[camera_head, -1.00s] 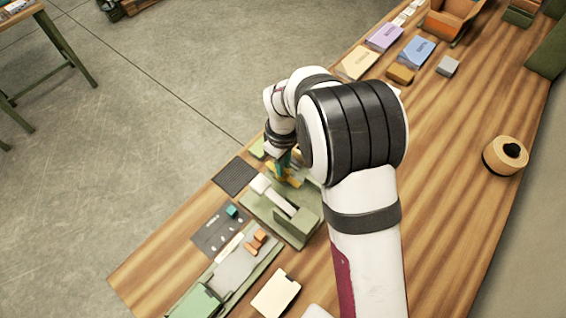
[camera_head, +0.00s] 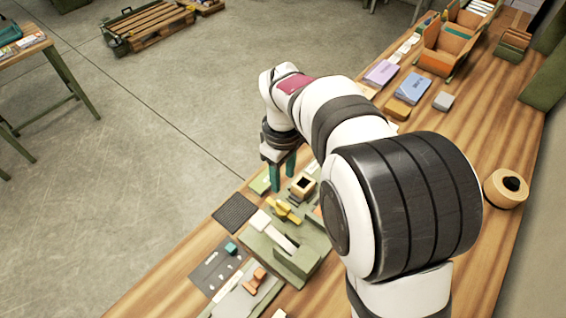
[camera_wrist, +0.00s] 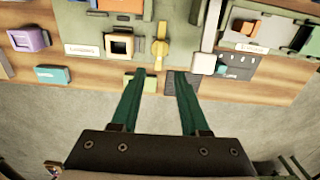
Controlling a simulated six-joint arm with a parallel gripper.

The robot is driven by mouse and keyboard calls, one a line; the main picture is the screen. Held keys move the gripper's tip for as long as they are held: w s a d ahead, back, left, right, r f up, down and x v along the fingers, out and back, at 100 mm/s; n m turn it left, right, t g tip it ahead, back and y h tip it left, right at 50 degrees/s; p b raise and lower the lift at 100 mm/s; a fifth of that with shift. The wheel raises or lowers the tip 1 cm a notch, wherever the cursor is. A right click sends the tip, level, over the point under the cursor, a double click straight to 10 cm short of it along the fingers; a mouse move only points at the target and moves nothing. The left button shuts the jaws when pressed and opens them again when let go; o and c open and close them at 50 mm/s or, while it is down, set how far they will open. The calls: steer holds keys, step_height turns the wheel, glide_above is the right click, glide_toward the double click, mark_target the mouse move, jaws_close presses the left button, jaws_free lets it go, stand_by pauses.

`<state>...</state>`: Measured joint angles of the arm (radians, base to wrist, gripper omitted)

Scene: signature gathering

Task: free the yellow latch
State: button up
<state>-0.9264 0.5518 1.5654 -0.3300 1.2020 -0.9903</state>
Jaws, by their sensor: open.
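The yellow latch (camera_head: 284,211) sits on a green fixture (camera_head: 262,243) on the wooden bench, beside a white lever handle (camera_head: 281,233). In the wrist view the latch (camera_wrist: 160,47) shows as a narrow yellow bar with a wider rounded part, lying just beyond my fingertips. My gripper (camera_head: 282,178) is above the bench near its left edge, beyond the latch in the head view. Its two green fingers (camera_wrist: 158,76) are apart with nothing between them. The gripper does not touch the latch. The latch's fastening cannot be made out.
A tan block with a square dark opening (camera_head: 302,186) stands close to the latch. A dark ribbed mat (camera_head: 235,212) lies left of the fixture. A dark board with small parts (camera_head: 216,268) lies nearer. Farther along are coloured boxes (camera_head: 412,88) and a tape roll (camera_head: 507,187).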

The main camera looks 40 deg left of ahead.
step_height(320, 180, up, 5)
steer(key=shift+f, duration=0.2)
